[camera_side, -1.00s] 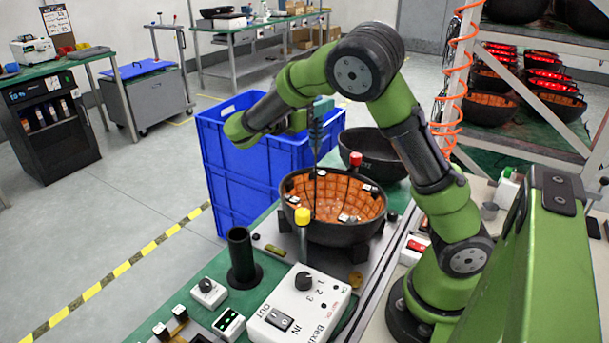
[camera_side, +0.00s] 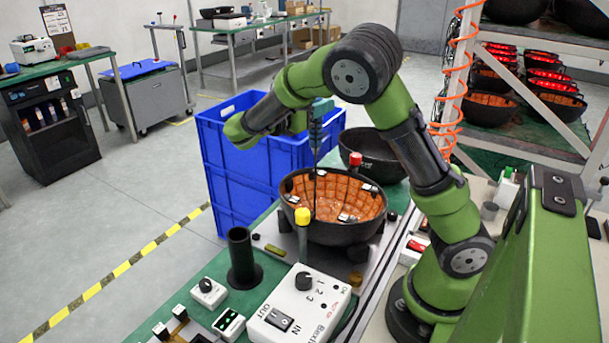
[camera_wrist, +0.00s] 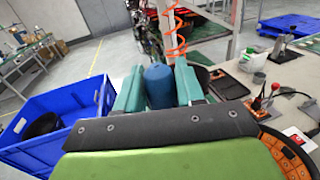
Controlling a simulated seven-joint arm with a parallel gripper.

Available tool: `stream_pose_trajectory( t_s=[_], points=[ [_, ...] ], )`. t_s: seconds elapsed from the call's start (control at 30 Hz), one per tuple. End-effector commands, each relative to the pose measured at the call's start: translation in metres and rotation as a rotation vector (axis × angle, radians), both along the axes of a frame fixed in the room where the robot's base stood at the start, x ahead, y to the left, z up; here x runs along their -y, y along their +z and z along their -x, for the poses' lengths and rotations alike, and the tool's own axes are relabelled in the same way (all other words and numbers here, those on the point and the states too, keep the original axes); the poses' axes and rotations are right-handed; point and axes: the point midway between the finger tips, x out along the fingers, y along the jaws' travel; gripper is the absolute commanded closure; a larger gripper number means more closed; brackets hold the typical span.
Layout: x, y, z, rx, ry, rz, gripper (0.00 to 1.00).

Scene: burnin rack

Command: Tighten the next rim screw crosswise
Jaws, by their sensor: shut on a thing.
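A dark bowl (camera_side: 340,234) with an orange tiled inside stands on dark feet on the bench, with small white pieces along its rim. My gripper (camera_side: 314,117) is above the bowl, shut on a driver (camera_side: 315,138) that points straight down. In the wrist view, the teal fingers of my gripper (camera_wrist: 158,84) are on both sides of the driver's blue handle (camera_wrist: 158,88). Part of the orange inside shows in the wrist view (camera_wrist: 288,152).
A yellow-topped post (camera_side: 302,217) stands before the bowl and a red-topped post (camera_side: 355,159) behind it. A second dark bowl (camera_side: 375,158) is behind. Blue crates (camera_side: 230,160) stand left. A white control box (camera_side: 297,310) and black tube (camera_side: 241,255) are in front.

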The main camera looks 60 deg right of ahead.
Motion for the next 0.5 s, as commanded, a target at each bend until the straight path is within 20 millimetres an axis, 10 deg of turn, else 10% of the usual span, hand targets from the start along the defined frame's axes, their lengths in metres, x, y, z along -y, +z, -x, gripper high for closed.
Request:
stream_pose_trajectory(
  t_s=[0.5],
  points=[
    [-0.0013,0.0004,0.0007,-0.005,-0.002,-0.007,1.0]
  ],
)
